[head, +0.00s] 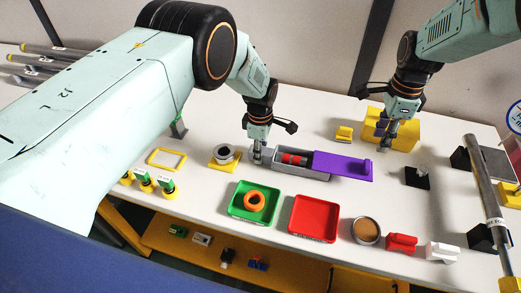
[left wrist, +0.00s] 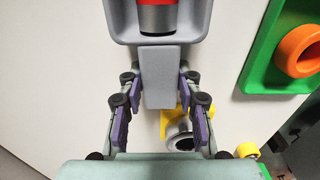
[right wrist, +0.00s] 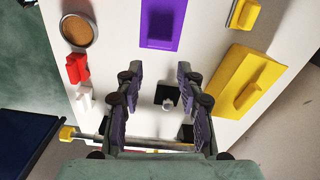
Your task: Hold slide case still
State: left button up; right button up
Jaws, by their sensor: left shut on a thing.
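The slide case is a grey box (head: 288,173) with a purple sliding lid (head: 345,166). The lid sits off to the right, so the case's left part is open and shows a red and silver cylinder (head: 294,159) inside. My left gripper (head: 257,157) is shut on the grey tab at the case's left end. In the left wrist view the tab (left wrist: 160,85) lies between the fingers. My right gripper (head: 388,140) is open and empty, beyond and right of the lid. In the right wrist view the lid (right wrist: 162,12) shows ahead of the fingers.
A green tray (head: 236,209) with an orange ring and a red tray (head: 313,220) stand in front of the case. A yellow block (head: 405,133) is behind my right gripper, and a black block with a knob (head: 416,178) is nearby. A metal bar (head: 480,185) stands at right.

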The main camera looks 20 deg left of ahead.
pick_arm(q)
jog(key=c, duration=0.3)
grip_shut()
